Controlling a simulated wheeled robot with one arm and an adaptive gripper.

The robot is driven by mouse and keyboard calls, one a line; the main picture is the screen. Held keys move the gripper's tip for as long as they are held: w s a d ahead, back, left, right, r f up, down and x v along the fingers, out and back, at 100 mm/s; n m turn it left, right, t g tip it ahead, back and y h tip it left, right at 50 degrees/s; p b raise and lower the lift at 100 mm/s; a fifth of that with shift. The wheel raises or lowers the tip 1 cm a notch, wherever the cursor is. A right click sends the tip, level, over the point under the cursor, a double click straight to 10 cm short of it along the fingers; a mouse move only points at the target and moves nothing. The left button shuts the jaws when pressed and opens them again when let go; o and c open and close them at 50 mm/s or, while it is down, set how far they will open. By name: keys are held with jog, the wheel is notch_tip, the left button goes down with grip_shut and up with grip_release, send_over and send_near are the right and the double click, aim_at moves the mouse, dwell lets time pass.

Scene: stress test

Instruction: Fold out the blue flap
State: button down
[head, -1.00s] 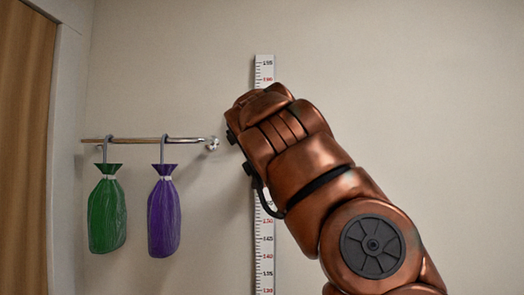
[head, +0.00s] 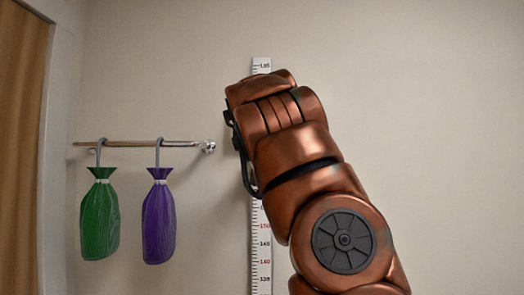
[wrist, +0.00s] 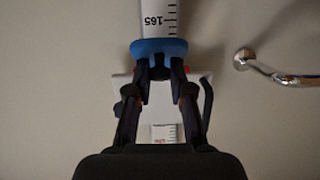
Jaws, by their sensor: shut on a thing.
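The blue flap (wrist: 158,47) shows in the wrist view as a short, wide blue piece across the measuring scale, just below the 165 mark. My gripper (wrist: 161,68) is shut on it, with both dark fingertips meeting at the flap's lower edge. A white slider body (wrist: 122,80) sits behind the fingers and is partly covered by them. How far the flap is tilted out from the slider cannot be told. In the head view, my copper arm hides the flap, the slider and the gripper's fingers.
The white measuring scale (head: 261,245) runs vertically up the plain wall. To its left, a metal rail (head: 120,144) carries a green bag (head: 100,220) and a purple bag (head: 158,222) on hooks. The rail's end (wrist: 243,58) is close to the gripper in the wrist view. Wall to the right is clear.

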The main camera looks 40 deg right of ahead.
jog(key=shift+f, duration=0.15)
jog(key=c, duration=1)
grip_release()
jog(key=shift+c, duration=0.2)
jog(key=v, duration=1.2)
jog(key=shift+s+a, duration=0.1)
jog(key=shift+c, duration=0.2)
